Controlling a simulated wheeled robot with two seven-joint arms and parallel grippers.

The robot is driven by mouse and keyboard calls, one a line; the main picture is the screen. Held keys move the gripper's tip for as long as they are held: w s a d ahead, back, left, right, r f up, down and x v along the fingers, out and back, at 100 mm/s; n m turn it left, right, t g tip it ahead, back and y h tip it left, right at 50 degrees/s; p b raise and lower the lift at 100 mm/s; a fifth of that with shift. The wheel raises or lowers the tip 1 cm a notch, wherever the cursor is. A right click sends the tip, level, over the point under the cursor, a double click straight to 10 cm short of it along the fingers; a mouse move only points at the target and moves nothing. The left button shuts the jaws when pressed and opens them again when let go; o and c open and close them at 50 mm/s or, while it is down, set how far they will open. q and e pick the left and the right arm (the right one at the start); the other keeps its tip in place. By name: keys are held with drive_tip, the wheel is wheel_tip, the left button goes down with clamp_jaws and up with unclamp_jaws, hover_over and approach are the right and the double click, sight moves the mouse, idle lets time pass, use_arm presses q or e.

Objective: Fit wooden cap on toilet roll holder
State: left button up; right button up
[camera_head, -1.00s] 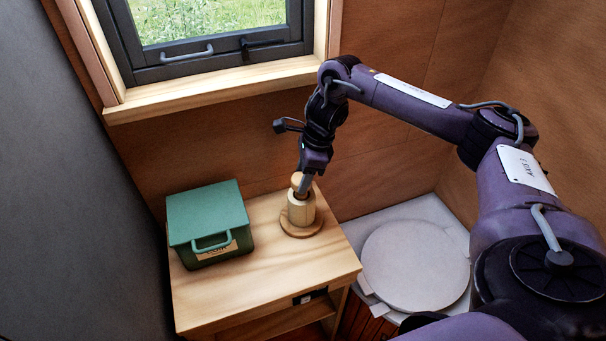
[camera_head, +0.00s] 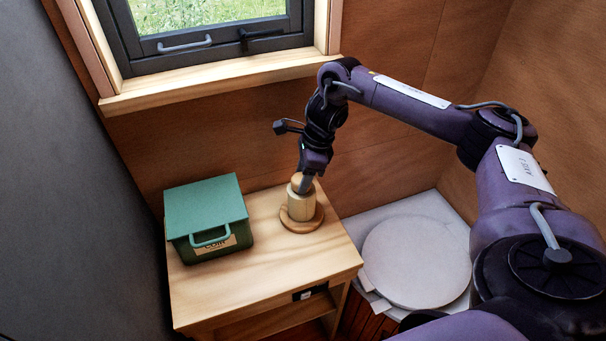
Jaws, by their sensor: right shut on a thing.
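The toilet roll holder (camera_head: 301,222) stands upright on the small wooden table, with a round wooden base and a pale roll (camera_head: 301,206) around its post. The wooden cap (camera_head: 296,180) is at the top of the roll, between the fingers of my right gripper (camera_head: 304,184). My right gripper comes down from above and is shut on the cap. The cap looks to be at or very close to the roll's top; the gripper hides whether it is fully seated. My left gripper is not in view.
A green lidded box (camera_head: 208,220) stands on the table (camera_head: 270,265), left of the holder. A white round lid (camera_head: 416,262) lies lower to the right. The window sill (camera_head: 220,85) is above and behind. The table's front is clear.

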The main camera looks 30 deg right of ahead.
sight(311, 188)
drive_tip(key=o, duration=1)
drive_tip(key=shift+o, duration=0.2)
drive_tip(key=shift+r, duration=0.3)
drive_tip(key=p+v, duration=0.2)
drive_tip(key=v, duration=0.5)
drive_tip(key=shift+r, duration=0.15)
